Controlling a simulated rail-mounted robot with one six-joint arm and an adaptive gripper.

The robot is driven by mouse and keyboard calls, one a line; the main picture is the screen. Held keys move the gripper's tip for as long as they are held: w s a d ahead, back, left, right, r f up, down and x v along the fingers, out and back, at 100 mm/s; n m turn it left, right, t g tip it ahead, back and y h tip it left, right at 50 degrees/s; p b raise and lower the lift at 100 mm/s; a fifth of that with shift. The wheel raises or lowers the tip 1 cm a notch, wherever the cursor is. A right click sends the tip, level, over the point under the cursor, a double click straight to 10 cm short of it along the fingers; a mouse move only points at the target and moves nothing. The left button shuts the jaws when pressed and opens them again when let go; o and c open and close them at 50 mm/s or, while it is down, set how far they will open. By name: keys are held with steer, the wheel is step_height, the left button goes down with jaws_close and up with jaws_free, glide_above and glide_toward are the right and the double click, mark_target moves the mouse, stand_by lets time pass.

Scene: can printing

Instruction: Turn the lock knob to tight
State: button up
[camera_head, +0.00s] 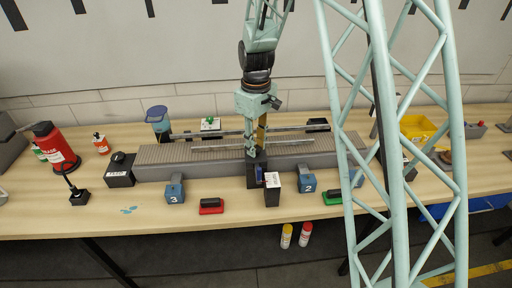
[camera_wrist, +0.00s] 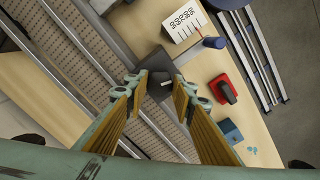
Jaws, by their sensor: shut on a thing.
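My gripper (camera_wrist: 157,88) points down at the front of the long grey machine bed (camera_head: 160,172). In the head view my gripper (camera_head: 257,150) is above a dark block (camera_head: 257,178) at the middle of the bed, where the fingers hide the knob. I cannot read whether the knob stands at tight.
A red bottle (camera_head: 55,147) is at left, a yellow bin (camera_head: 420,130) at right.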

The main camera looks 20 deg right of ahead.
steer(key=m+b, duration=0.2)
steer(key=m, duration=0.5)
steer(key=m+b, duration=0.1)
steer(key=m, duration=0.4)
steer(key=shift+a+m, duration=0.1)
steer(key=shift+m, duration=0.3)
steer(key=m+b, duration=0.1)
steer(key=m, duration=1.1)
steer(key=shift+b, duration=0.3)
stand_by(0.3)
steer(key=o, duration=0.8)
steer(key=shift+o, duration=0.2)
steer(key=shift+r, duration=0.2)
